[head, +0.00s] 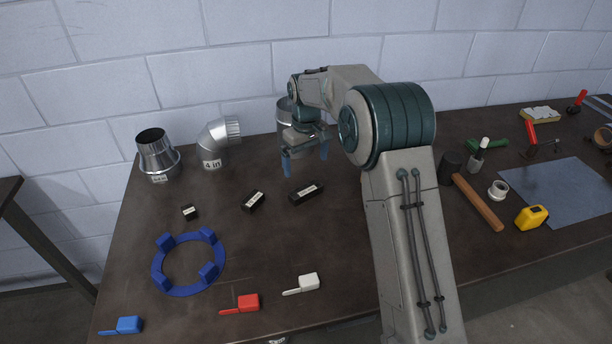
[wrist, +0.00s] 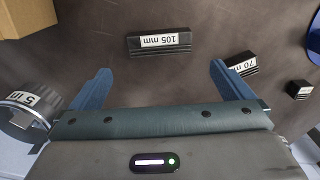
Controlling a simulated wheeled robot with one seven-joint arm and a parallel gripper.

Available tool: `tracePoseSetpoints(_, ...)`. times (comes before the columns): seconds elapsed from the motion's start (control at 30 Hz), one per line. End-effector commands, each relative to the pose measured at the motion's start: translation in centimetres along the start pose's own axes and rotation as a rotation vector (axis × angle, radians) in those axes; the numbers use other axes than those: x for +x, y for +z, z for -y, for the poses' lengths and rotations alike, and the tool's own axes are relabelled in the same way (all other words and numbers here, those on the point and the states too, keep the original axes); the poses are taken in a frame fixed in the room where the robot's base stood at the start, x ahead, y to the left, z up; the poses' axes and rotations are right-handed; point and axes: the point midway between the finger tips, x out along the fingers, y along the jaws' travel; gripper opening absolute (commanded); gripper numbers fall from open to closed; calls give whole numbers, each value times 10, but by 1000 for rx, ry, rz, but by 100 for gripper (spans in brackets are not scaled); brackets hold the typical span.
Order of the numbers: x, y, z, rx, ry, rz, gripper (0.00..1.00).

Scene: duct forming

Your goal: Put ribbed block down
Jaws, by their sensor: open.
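A black ribbed block labelled 105 mm (wrist: 160,43) lies on the table, and it also shows in the head view (head: 306,193). My gripper (head: 306,163) is open and empty, above the table and a little behind this block. In the wrist view the block lies just beyond the two blue fingertips (wrist: 160,70), apart from them. A shorter black block labelled 70 mm (wrist: 241,64) lies to its side, also seen in the head view (head: 253,201). The smallest black block (head: 189,212) lies farther left.
A blue ring with upright tabs (head: 218,262) lies front left. Metal duct fittings (head: 158,158) (head: 217,138) stand at the back. Red (head: 246,303), white (head: 307,282) and blue (head: 129,325) pieces lie near the front edge. A hammer (head: 478,202) lies right of my arm.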

Motion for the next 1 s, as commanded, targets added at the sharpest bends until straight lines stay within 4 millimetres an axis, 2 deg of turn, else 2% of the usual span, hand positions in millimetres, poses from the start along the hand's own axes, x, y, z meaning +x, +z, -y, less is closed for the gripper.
tracePoseSetpoints(0.1,-13,0,0,0,1,-1,100)
tracePoseSetpoints(0.33,-20,1,0,1,0,0,100)
tracePoseSetpoints(0.47,-32,12,-2,20,6,-9,100)
tracePoseSetpoints(0.57,-51,34,-5,60,16,-25,100)
tracePoseSetpoints(0.67,-74,67,-7,115,28,-47,100)
tracePoseSetpoints(0.8,-100,118,-5,199,45,-78,100)
tracePoseSetpoints(1.0,-122,194,6,322,64,-126,100)
